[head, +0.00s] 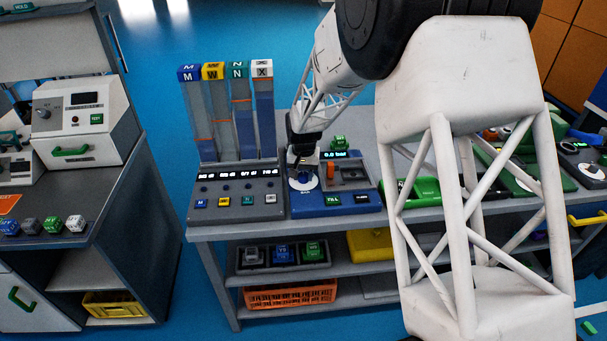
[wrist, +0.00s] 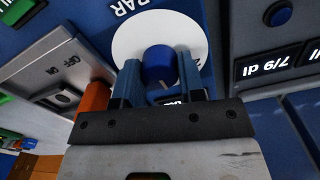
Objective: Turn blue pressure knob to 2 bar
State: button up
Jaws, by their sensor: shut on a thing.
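The blue pressure knob (wrist: 158,66) sits on a round white dial (wrist: 200,45) in the wrist view. My gripper (wrist: 157,72) is shut on the knob, with one finger on each side of it. In the head view my gripper (head: 303,168) points down onto the dial (head: 304,183) on the blue panel (head: 340,198), and it hides most of the knob there. The small display (head: 334,154) beside it appears to read 0.0 bar. The dial's marks are mostly hidden, so the knob's pointed setting cannot be told.
An orange part (wrist: 92,108) and an off/on switch (wrist: 62,96) are close to one finger. Tall clear columns with coloured caps (head: 210,72) stand left of the panel. A green-handled case (head: 421,190) lies to its right. Lower shelves hold an orange crate (head: 290,295).

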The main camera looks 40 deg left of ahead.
aim_at(304, 174)
jog(key=n, duration=0.5)
jog(key=shift+n, duration=0.3)
jog(key=n, duration=0.5)
jog(key=shift+n, duration=0.4)
jog(key=o, duration=0.9)
jog(key=shift+r, duration=0.1)
jog(key=shift+r, duration=3.85)
